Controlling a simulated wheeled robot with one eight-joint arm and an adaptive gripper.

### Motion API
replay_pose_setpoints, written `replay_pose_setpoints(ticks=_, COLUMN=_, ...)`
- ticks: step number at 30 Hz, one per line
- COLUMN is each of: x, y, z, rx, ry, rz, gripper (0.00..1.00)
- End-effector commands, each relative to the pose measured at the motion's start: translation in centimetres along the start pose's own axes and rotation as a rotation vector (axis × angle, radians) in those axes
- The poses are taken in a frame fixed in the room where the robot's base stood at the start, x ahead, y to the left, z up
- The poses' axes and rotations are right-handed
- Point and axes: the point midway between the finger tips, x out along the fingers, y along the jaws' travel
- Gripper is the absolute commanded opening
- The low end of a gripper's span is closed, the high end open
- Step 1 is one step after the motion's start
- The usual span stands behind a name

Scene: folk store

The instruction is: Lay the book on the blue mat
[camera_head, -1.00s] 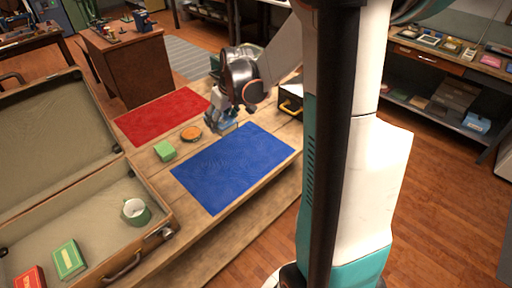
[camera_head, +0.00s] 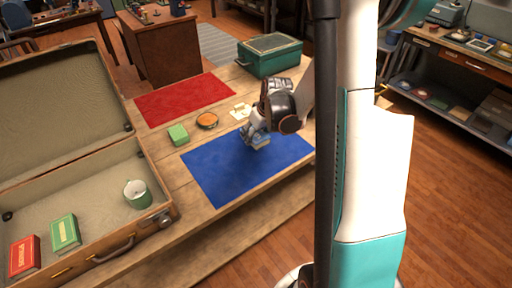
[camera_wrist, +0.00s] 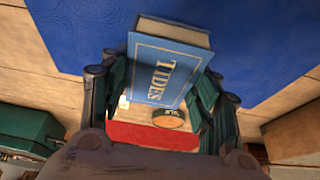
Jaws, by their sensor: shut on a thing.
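The book (camera_wrist: 167,68) is blue with pale pages and the title TIDES on its cover. In the wrist view it sits between my two fingers (camera_wrist: 160,92), and my gripper is shut on it. In the head view, my gripper (camera_head: 256,141) is over the far part of the blue mat (camera_head: 218,174), with the book low beneath it and partly hidden. I cannot tell whether the book touches the mat. The mat lies flat on the wooden table and is otherwise bare; it also shows in the wrist view (camera_wrist: 75,25).
A red mat (camera_head: 184,98), a green block (camera_head: 178,135), a round orange-topped tin (camera_head: 207,120) and a teal box (camera_head: 270,57) are on the table. An open suitcase (camera_head: 95,215) at left holds a red book (camera_head: 24,257), a green book (camera_head: 65,234) and a mug (camera_head: 137,193).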

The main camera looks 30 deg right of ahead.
Motion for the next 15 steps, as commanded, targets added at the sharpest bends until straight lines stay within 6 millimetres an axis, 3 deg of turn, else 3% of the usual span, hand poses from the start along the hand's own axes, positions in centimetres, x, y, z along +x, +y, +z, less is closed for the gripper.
replay_pose_setpoints(ticks=7, x=1.6, y=0.0, z=0.6, rx=0.0, ry=0.0, rz=0.0, gripper=0.29)
replay_pose_setpoints(ticks=15, x=4.8, y=0.0, z=2.0, rx=0.0, ry=0.0, rz=0.0, gripper=0.29)
